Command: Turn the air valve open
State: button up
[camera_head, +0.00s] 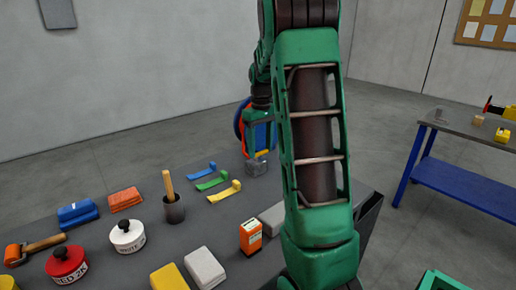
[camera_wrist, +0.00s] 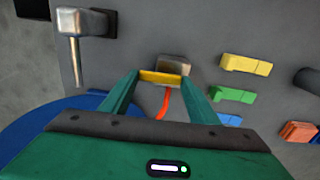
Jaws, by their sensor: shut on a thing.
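The air valve appears to be a grey metal block (camera_head: 257,167) at the far edge of the dark table, with a yellow handle on it. In the wrist view the block (camera_wrist: 176,65) lies just beyond my fingertips and an orange hose (camera_wrist: 163,103) runs from it. My gripper (camera_head: 258,148) is over the block. In the wrist view my gripper (camera_wrist: 160,80) has its two green fingers on either end of the yellow handle (camera_wrist: 160,77), which lies crosswise between them. My arm hides part of the table in the head view.
A blue reel (camera_head: 240,122) stands behind the valve. Blue, green and yellow wedges (camera_head: 213,183) lie beside it. A metal fixture with a rod (camera_wrist: 85,22) is at upper left in the wrist view. Cans, blocks and a roller (camera_head: 35,249) cover the nearer table.

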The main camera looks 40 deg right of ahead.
aim_at(260, 152)
jog(key=shift+w+r, duration=0.1)
jog(key=shift+w, duration=0.05)
jog(key=o, duration=1)
jog(key=shift+o, duration=0.2)
notch_tip(260, 152, up, 11)
jog(key=shift+f, duration=0.2)
